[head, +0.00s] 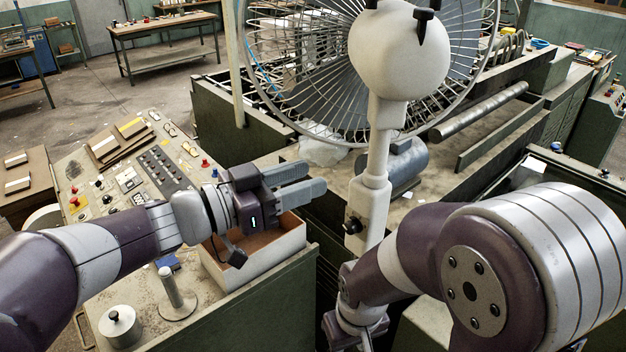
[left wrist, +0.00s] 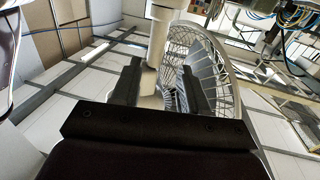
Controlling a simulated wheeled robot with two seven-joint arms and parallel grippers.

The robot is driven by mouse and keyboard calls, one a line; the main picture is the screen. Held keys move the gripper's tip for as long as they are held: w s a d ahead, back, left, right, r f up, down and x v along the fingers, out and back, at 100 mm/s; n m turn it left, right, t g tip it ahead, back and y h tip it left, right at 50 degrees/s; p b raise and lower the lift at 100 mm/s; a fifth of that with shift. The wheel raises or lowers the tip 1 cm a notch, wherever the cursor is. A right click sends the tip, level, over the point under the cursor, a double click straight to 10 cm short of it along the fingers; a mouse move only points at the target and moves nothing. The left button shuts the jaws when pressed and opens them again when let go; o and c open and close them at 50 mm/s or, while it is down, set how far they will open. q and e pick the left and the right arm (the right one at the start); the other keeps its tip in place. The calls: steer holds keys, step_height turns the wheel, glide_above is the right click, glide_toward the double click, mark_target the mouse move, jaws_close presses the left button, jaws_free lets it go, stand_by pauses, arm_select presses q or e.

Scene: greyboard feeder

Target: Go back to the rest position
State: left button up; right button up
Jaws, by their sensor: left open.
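My left gripper (head: 312,180) extends to the right above an open pale box (head: 265,262) with a brown inside. Its two grey fingers are apart, with nothing visible between them. In the left wrist view the dark fingers (left wrist: 160,85) are also apart and empty, with a pale post and the wire fan wheel beyond them. My right arm comes in from the right and bends down toward the bottom middle. Its gripper cannot be made out.
A pale post (head: 373,205) with a round head stands right of my left gripper. The large wire wheel (head: 290,85) is behind. A sloped control panel (head: 120,170) lies left of the box. A metal knob post (head: 175,295) and a round lidded pot (head: 120,325) stand in front.

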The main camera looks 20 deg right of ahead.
arm_select(q)
steer(key=w+a+f+n+t+y, duration=0.5)
steer(key=w+a+f+t+y, duration=0.25)
steer(key=f, duration=0.25)
steer(key=s+a+f+n+g+y+b, duration=0.35)
steer(key=a+f+y, duration=0.35)
steer(key=a+f, duration=0.6)
steer(key=s+a+f+n+g+y+b, duration=0.1)
steer(key=s+a+f+n+g+b, duration=0.1)
steer(key=s+a+f, duration=0.3)
steer(key=s+a+f+n+g+y+b, duration=0.2)
steer(key=s+a+f+n+g+b, duration=0.1)
steer(key=s+f, duration=0.5)
steer(key=s+a+n+g, duration=0.1)
steer(key=s+a+n, duration=0.1)
steer(key=s+a, duration=0.1)
steer(key=shift+a+f, duration=0.15)
steer(key=shift+f, duration=0.1)
